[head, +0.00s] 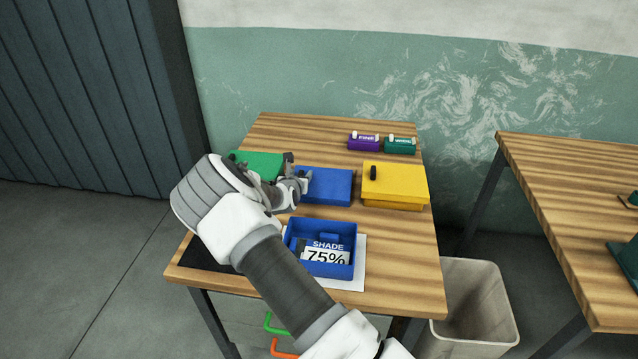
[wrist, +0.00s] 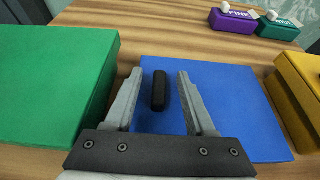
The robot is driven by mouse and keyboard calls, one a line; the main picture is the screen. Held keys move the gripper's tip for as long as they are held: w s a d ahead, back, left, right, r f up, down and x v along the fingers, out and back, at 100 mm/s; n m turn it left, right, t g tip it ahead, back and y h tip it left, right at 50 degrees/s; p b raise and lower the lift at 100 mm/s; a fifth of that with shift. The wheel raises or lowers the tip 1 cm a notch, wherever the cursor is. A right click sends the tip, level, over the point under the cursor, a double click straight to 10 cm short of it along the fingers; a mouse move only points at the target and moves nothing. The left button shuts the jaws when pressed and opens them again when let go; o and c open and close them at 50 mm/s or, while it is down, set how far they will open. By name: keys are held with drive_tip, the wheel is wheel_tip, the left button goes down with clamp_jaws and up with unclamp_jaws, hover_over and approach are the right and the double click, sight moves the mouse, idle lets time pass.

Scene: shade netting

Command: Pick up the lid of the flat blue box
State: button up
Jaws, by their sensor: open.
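The flat blue box (head: 330,186) lies in the middle of the table, its plain blue lid (wrist: 225,85) uppermost. I cannot tell where the lid ends and the box body begins. A black upright handle (wrist: 158,91) stands on the lid; in the head view my gripper hides it. My gripper (head: 299,172) is over the left part of the blue box. In the wrist view my gripper (wrist: 160,80) is open, one finger on each side of the handle, with a gap on both sides. It holds nothing.
A green box (head: 258,163) stands close on the left, a yellow lidded box (head: 395,182) on the right. An open blue box (head: 290,240) with a "SHADE 75%" card is in front. Purple (head: 364,143) and green (head: 399,145) small items sit behind. A bin (head: 475,300) stands beside the table.

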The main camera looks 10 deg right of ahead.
clamp_jaws()
idle(0.3)
